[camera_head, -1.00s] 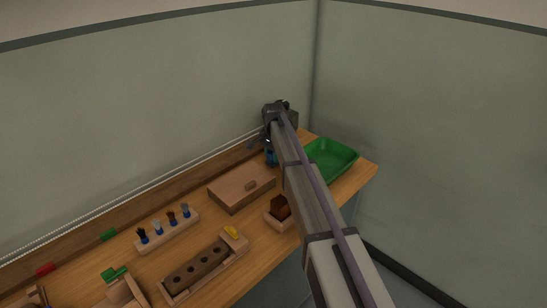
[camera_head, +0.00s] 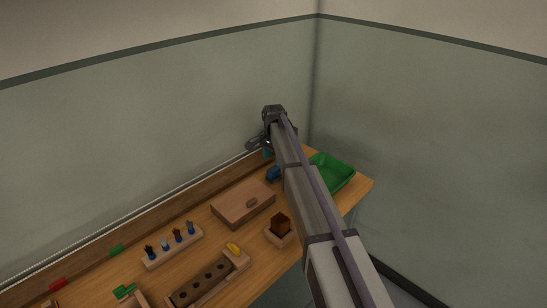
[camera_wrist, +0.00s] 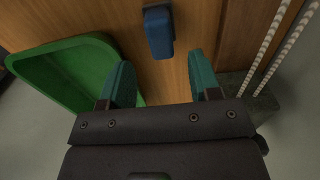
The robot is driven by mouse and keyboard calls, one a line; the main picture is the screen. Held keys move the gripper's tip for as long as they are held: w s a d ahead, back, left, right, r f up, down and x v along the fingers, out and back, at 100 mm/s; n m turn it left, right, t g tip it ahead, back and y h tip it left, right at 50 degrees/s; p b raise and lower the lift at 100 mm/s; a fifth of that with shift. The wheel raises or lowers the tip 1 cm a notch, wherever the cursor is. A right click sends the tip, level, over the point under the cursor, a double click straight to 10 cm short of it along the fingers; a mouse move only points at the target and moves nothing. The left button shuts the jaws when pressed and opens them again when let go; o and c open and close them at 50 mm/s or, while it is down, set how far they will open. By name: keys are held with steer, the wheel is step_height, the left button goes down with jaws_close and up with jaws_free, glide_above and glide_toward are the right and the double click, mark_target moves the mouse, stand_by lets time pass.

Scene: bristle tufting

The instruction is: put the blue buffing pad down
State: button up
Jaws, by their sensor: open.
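The blue buffing pad (camera_wrist: 158,32) lies on the wooden bench top beside the green tray. It also shows in the head view (camera_head: 273,173), just left of the tray and partly beside my arm. My gripper (camera_wrist: 165,80) is open and empty, its two teal fingers apart. The pad lies beyond the fingertips in the wrist view, apart from them. In the head view my gripper (camera_head: 262,145) is above the bench near the back wall, with its fingers partly hidden.
The green tray (camera_head: 345,166) is at the bench's right end. A wooden box (camera_head: 243,207) stands left of the pad. A rack of small brushes (camera_head: 172,249), a holed block (camera_head: 205,284) and a small brown block in a holder (camera_head: 280,225) are nearer.

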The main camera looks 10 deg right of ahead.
mark_target(274, 168)
step_height(274, 168, up, 6)
steer(key=f+p, duration=0.1)
steer(key=p, duration=0.2)
steer(key=s+n, duration=1.1)
steer(key=s, duration=2.7)
